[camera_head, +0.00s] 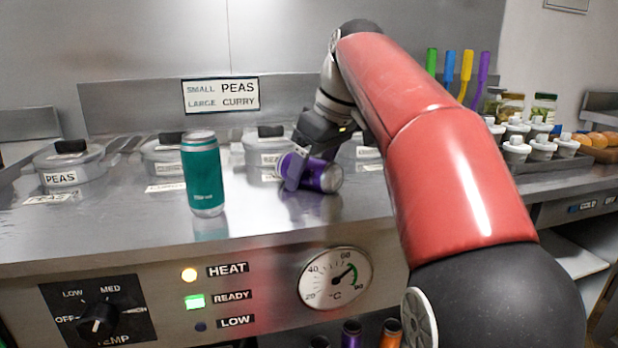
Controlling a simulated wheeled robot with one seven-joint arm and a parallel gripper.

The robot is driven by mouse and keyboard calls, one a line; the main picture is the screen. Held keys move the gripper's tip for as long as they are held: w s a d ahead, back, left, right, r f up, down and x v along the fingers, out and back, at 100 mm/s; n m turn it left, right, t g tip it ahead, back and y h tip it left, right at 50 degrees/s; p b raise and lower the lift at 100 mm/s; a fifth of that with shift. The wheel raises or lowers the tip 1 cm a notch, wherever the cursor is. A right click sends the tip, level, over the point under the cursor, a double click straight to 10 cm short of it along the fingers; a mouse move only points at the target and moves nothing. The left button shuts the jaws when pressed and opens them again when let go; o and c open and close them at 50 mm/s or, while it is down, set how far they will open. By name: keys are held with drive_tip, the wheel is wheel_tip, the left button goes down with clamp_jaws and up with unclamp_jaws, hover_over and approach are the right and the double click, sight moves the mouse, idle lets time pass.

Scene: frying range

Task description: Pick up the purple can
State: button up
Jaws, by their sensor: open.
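The purple can (325,176) lies on its side on the steel counter (262,218), its silver end toward the right. My gripper (291,178) reaches down over the can's left part. One dark finger shows in front of the can; the other finger is hidden, so I cannot tell if the can lies fully between them. The gripper is open. My red arm comes in from the lower right and covers part of the counter.
A teal can (203,175) stands upright left of the purple can. Lidded pots (70,168) line the back of the counter, one close behind the purple can. White tubs (516,150) stand at the right. The counter's front middle is clear.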

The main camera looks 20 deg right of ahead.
drive_tip(key=shift+f, duration=0.1)
drive_tip(key=c, duration=1.2)
